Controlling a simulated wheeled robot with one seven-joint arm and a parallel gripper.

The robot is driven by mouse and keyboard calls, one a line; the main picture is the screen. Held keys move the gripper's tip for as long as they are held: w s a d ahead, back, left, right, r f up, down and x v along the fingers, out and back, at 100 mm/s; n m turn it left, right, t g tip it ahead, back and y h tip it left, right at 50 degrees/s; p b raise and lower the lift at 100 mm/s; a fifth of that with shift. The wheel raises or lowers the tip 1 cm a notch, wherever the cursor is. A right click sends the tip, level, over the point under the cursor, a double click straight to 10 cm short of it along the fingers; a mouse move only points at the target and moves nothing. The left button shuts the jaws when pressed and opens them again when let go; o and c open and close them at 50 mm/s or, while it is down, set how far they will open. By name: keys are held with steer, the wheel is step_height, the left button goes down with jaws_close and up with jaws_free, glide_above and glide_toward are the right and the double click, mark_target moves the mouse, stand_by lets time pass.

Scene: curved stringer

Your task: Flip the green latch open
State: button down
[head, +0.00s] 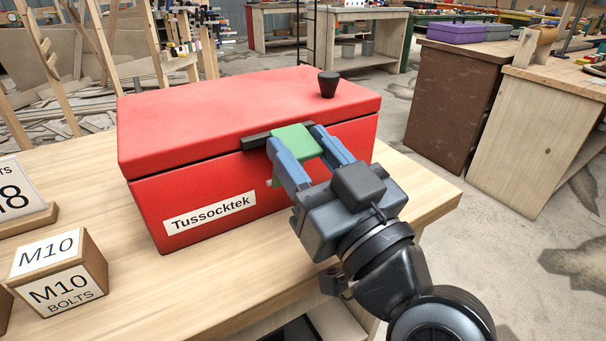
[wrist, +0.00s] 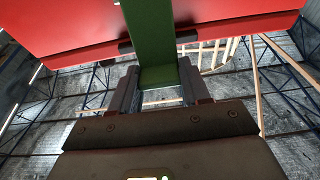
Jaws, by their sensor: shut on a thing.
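A red box (head: 165,200) labelled Tussocktek stands on the wooden table, its lid (head: 230,110) closed down with a dark knob (head: 328,84) on top. The green latch (head: 296,141) sits at the front of the box by a dark bar (head: 256,141) under the lid edge. It sticks outward from the front. My gripper (head: 305,150) has its blue fingers on either side of the latch and is shut on it. In the wrist view the green latch (wrist: 150,40) runs from the red box (wrist: 60,30) down between my fingers (wrist: 160,88).
An M10 bolts box (head: 60,272) and another labelled holder (head: 20,200) stand on the table (head: 140,290) at the left. A workbench (head: 540,130) and a brown cabinet with a purple case (head: 455,33) stand at the right. The floor between is open.

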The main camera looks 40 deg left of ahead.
steer(key=b, duration=0.1)
steer(key=f+b, duration=0.1)
steer(key=b, duration=0.1)
steer(key=shift+d+y, duration=0.25)
steer(key=shift+y, duration=0.05)
steer(key=shift+s+d+t+b, duration=0.1)
steer(key=shift+t+b, duration=0.2)
steer(key=shift+b, duration=0.75)
steer(key=shift+r+y+b, duration=0.1)
steer(key=shift+y+b, duration=0.3)
steer(key=c, duration=0.5)
jaws_free()
steer(key=shift+s, duration=0.1)
steer(key=shift+c, duration=0.2)
steer(key=b+v, duration=0.1)
steer(key=v, duration=0.7)
steer(key=shift+c, duration=0.4)
